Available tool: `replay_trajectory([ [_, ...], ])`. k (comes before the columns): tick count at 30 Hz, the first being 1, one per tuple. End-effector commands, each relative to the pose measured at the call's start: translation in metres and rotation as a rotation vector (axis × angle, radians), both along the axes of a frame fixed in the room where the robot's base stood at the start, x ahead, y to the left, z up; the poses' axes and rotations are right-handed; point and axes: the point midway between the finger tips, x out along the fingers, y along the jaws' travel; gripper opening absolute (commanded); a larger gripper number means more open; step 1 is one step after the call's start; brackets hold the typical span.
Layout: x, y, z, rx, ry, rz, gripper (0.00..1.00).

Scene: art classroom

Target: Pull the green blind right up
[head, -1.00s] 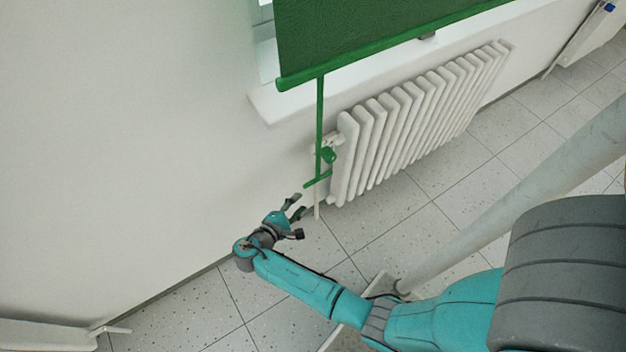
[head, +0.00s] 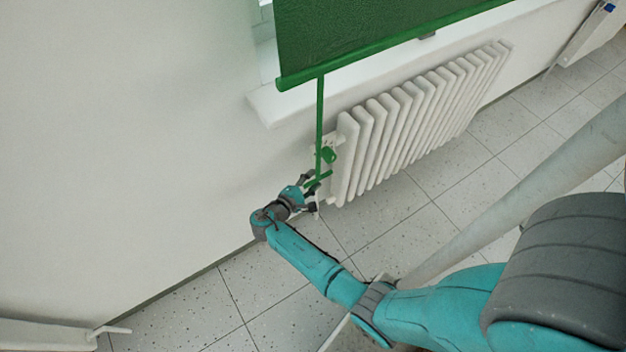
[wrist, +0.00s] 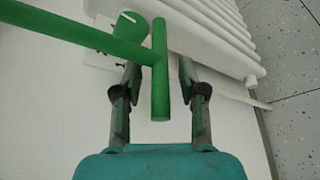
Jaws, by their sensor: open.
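The green blind (head: 370,32) hangs at the top of the head view, with a green bar (head: 395,46) along its bottom edge. A green rod (head: 319,125) hangs down from the bar's left end to a short green crossbar handle (head: 318,179). My gripper (head: 313,189) is at the handle in the head view. In the wrist view my gripper (wrist: 160,85) is open, with the handle (wrist: 159,75) between its two fingers. There are gaps on both sides, so the fingers do not look closed on it. The rod (wrist: 70,30) runs off to the upper left there.
A white radiator (head: 410,120) stands on the wall just right of the handle, with a green valve knob (head: 328,155) close by. A white sill (head: 275,105) juts out behind the blind. The tiled floor (head: 250,285) below is mostly clear.

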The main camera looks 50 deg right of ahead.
Motion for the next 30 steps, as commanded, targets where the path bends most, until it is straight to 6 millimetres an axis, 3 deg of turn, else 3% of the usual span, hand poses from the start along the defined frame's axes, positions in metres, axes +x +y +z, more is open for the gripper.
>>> replay_trajectory([
  [11,0.0,-0.005,-0.001,0.0,0.0,0.0,0.41],
  [16,0.0,-0.005,-0.002,0.0,0.0,0.0,0.0],
  [25,-0.002,-0.005,-0.001,0.001,0.002,-0.002,0.0],
  [30,-0.003,-0.005,0.014,0.001,0.0,-0.004,0.0],
])
